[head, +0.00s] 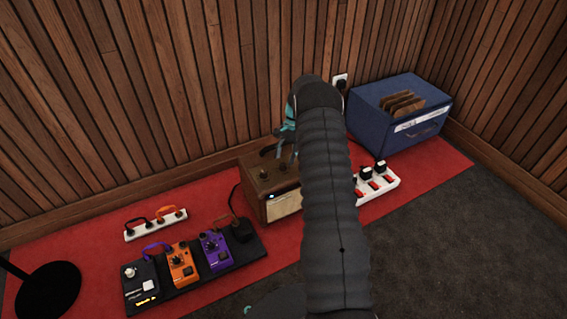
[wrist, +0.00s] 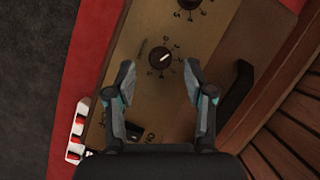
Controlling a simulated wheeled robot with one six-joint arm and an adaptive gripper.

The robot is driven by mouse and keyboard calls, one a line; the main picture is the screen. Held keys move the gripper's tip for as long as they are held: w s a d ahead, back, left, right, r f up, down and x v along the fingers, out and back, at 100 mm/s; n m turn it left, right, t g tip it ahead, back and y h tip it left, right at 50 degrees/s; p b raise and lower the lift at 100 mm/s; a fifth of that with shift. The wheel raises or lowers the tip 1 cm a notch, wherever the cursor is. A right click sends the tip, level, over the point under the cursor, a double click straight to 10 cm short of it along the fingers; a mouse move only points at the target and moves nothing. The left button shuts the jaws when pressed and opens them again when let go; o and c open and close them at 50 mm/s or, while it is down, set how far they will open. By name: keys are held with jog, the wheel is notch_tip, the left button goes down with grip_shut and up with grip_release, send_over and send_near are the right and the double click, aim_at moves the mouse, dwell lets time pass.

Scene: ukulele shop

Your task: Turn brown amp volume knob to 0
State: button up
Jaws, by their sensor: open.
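The brown amp (head: 252,180) stands on the red mat in the head view, partly hidden behind my arm. Its brassy top panel (wrist: 140,30) fills the middle of the wrist view. A round black knob (wrist: 160,58) with a white pointer mark sits there, ringed by printed numbers. The pointer leans up and to the right. A second numbered knob (wrist: 188,4) is cut off at the top edge. My gripper (wrist: 160,78) is open, with one finger on each side below the first knob, and nothing is between the fingers. I cannot tell which knob is volume.
A black handle (wrist: 236,88) is right of the fingers. A blue crate (head: 385,125) and a white power strip (head: 385,183) are right of the amp. A pedalboard (head: 218,270) with several pedals lies front left. The wooden slat wall (head: 180,80) is close behind.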

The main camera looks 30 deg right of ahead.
aim_at(283, 164)
jog(key=shift+x, duration=1.4)
grip_shut()
jog(key=shift+n, duration=0.3)
jog(key=shift+f+n+g+h+b, duration=0.1)
jog(key=shift+n+g+h+b, duration=0.4)
jog(key=shift+n, duration=0.7)
jog(key=n+h+b, duration=0.1)
jog(key=n, duration=0.3)
jog(key=shift+w+a+n+g, duration=0.1)
jog(key=shift+n+g, duration=0.3)
